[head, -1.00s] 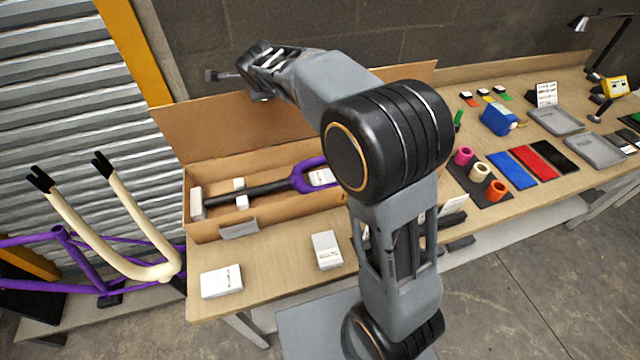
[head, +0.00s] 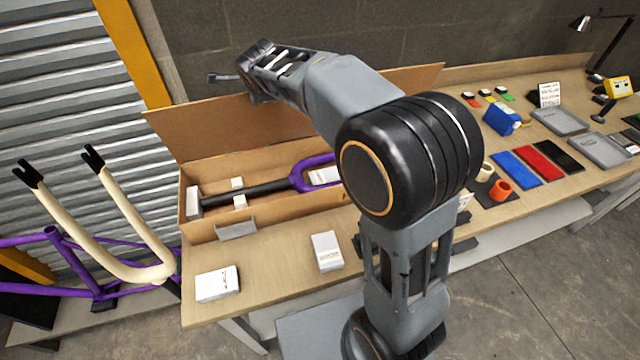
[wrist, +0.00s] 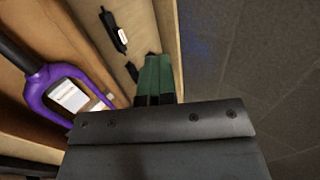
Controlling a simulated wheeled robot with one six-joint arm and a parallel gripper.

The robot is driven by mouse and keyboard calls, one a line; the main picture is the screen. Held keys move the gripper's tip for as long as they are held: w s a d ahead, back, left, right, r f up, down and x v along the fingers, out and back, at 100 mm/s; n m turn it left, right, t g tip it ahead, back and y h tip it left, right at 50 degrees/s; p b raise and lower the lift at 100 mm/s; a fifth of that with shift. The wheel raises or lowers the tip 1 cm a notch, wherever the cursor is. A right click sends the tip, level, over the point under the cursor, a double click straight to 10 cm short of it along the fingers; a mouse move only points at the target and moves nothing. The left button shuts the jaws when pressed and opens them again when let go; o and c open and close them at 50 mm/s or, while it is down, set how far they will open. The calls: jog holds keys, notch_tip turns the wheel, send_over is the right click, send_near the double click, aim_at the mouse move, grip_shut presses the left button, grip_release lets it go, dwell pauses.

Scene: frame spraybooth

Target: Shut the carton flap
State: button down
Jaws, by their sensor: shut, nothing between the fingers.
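The open brown carton (head: 200,232) lies on the bench. Its long flap (head: 190,128) stands up along the back side, leaning away from the opening. A purple and black fork (head: 262,188) lies inside with white pieces; its purple end also shows in the wrist view (wrist: 38,88). My gripper (head: 214,77) is above the flap's top edge, near its left half, and seems to reach beyond it. In the wrist view my gripper's green and black fingers (wrist: 155,78) are together and hold nothing. I cannot tell whether they touch the flap.
Two white boxes (head: 217,284) (head: 327,251) lie on the bench in front of the carton. Cream fork legs (head: 120,215) stand at the left. A dark wall (head: 300,40) rises behind the bench. Coloured panels (head: 537,161) lie at the right.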

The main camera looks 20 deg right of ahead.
aim_at(264, 110)
jog(key=shift+s+f+b, duration=0.45)
jog(key=shift+s+f, duration=0.15)
jog(key=shift+s, duration=0.1)
jog(key=shift+s+f, duration=0.1)
jog(key=shift+s+f+b, duration=0.25)
jog(key=shift+s+b, duration=0.5)
jog(key=shift+b, duration=0.5)
jog(key=shift+s+r, duration=0.15)
jog(key=shift+s, duration=0.15)
jog(key=shift+s+f+b, duration=0.25)
jog(key=shift+s+b, duration=0.5)
jog(key=shift+b, duration=0.45)
jog(key=shift+s+r, duration=0.1)
jog(key=shift+s, duration=0.3)
jog(key=shift+b, duration=0.3)
